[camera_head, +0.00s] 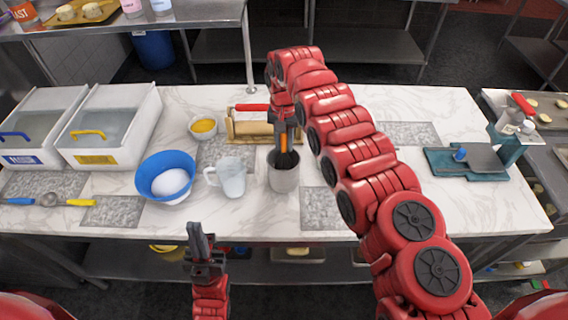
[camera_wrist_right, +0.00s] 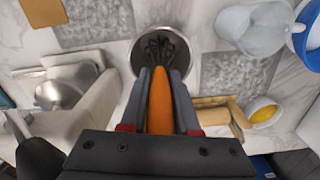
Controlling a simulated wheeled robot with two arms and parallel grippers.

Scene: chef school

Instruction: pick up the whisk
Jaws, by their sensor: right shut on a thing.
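The whisk (camera_head: 284,143) has an orange handle and a black head. It stands upright with its head down inside a grey cylindrical container (camera_head: 284,181) on the marble counter. My right gripper (camera_head: 285,128) is above the container, shut on the handle. In the right wrist view the orange whisk handle (camera_wrist_right: 160,100) lies between the two fingers, and the container's rim (camera_wrist_right: 134,58) surrounds the black head. My left gripper (camera_head: 204,248) is in front of the counter's near edge, away from the whisk; its jaw opening is unclear.
A glass jug (camera_head: 231,179) and a blue bowl (camera_head: 150,172) stand left of the container. A rolling pin on a wooden stand (camera_head: 248,128) is behind it. White bins (camera_head: 110,125) stand farther left.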

